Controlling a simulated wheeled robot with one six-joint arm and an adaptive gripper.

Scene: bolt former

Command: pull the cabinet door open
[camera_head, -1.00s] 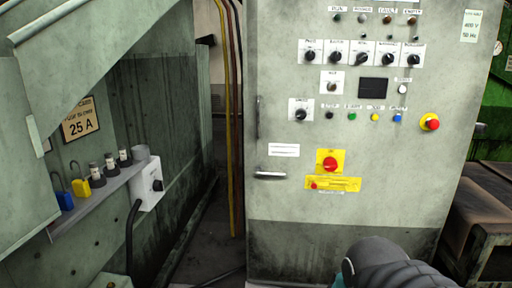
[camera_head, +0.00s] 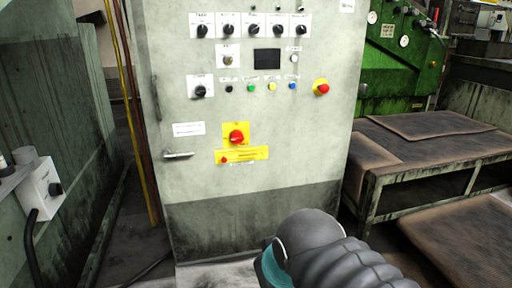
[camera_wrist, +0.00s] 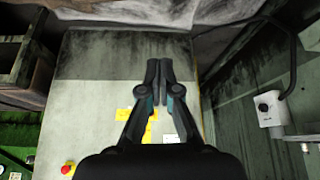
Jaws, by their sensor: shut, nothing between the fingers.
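The cabinet door (camera_head: 200,180) is a pale green, stained panel with knobs and buttons, and it looks closed. A short horizontal metal handle (camera_head: 178,154) sticks out at its left side, below a white label. The door also fills the middle of the wrist view (camera_wrist: 90,95), upside down. My gripper (camera_wrist: 158,65) is in front of it, with its two dark fingers together and nothing visible between them. The handle is not clear in the wrist view; the fingers may cover it. In the head view my grey arm shows at the bottom, but my gripper does not.
A red rotary switch (camera_head: 236,136) on a yellow plate and an emergency stop (camera_head: 321,87) stand out from the door. Yellow and dark pipes (camera_head: 132,110) run along its left side. A brown-topped metal table (camera_head: 430,145) stands at the right.

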